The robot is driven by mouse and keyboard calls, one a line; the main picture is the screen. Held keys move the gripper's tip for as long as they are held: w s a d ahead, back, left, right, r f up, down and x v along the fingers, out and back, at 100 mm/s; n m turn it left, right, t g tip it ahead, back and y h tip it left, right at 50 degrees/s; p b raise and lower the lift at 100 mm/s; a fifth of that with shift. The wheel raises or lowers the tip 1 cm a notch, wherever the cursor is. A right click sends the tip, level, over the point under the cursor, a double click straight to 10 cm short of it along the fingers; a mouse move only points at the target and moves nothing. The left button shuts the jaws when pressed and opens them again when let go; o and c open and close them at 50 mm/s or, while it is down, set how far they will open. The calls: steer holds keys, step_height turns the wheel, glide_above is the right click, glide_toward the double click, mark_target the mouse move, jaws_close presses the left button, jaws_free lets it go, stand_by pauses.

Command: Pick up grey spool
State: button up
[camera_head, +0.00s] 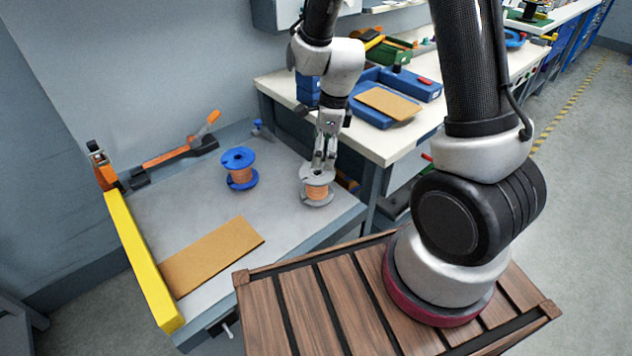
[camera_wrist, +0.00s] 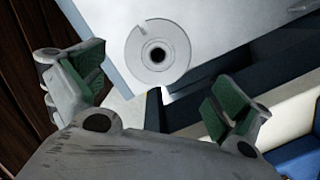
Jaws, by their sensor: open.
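The grey spool (camera_head: 317,190), wound with copper-orange wire, stands upright on the grey bench near its right edge. My gripper (camera_head: 324,163) is just above it, pointing down. In the wrist view the spool's round grey top (camera_wrist: 158,53) with a dark centre hole shows beyond the fingertips. My gripper (camera_wrist: 150,95) is open there, its green-padded fingers wide apart with nothing between them. I cannot tell from the head view whether a fingertip touches the spool's top.
A blue spool (camera_head: 239,168) with the same wire stands to the left. A brown board (camera_head: 212,256) lies at the front of the bench, beside a yellow edge bar (camera_head: 142,262). A white table (camera_head: 395,147) with blue trays adjoins at the right. The bench middle is clear.

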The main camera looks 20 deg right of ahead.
mark_target(317, 172)
steer(key=f, duration=0.2)
steer(key=a+f, duration=0.1)
steer(key=f, duration=0.4)
steer(key=shift+w+a+f, duration=0.15)
steer(key=shift+a+f, duration=0.05)
steer(key=shift+f, duration=0.1)
steer(key=c, duration=1.4)
steer(key=shift+r, duration=0.1)
